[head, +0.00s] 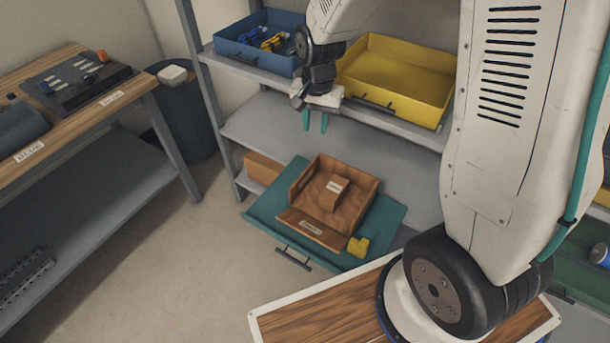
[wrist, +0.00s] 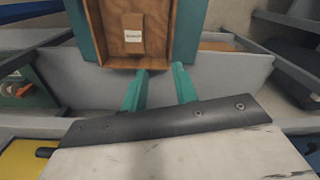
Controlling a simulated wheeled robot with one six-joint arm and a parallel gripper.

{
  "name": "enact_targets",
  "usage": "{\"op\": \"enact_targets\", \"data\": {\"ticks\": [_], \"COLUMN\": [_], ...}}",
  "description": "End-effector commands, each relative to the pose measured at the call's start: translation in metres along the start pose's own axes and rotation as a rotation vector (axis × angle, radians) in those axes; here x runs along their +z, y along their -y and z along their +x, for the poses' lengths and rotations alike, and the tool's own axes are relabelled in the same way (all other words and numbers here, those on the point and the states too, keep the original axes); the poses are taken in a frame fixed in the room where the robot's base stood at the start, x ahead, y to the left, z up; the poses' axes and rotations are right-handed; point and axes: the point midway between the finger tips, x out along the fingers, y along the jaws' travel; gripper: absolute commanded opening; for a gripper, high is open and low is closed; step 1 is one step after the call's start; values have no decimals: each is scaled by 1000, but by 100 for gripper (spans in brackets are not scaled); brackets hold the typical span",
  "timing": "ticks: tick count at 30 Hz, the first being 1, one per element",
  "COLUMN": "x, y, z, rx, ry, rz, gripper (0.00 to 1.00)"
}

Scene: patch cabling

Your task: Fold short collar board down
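An open brown wooden box (head: 362,190) stands on a teal pull-out tray (head: 262,208), low in the rack. A labelled brown block (head: 328,192) is inside it. A labelled board (head: 318,232) lies along the box's front side, seemingly tilted outward; I cannot read its label or tell if it is the short collar board. My gripper (head: 315,121) is open and empty, above and behind the box. In the wrist view its teal fingers (wrist: 160,69) are apart, near the box's near edge (wrist: 122,63); the block (wrist: 133,43) shows, but the front board does not.
A yellow piece (head: 358,247) sits on the tray beside the board. A blue bin (head: 240,52) and a yellow bin (head: 400,75) stand on the shelf above. A cardboard box (head: 262,168) is left of the tray. A workbench (head: 130,92) is far left; floor between is clear.

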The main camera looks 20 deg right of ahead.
Motion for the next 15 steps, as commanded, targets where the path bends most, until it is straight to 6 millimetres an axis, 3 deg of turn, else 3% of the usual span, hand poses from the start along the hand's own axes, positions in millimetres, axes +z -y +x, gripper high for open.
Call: {"op": "enact_targets", "data": {"ticks": [1, 6, 10, 15], "x": [-5, -18, -20, -20], "y": [6, 22, 28, 30], "z": [28, 103, 144, 169], "rx": [11, 21, 26, 27], "ry": [13, 21, 25, 25], "rz": [37, 166, 234, 274], "gripper": [29, 29, 29, 29]}}
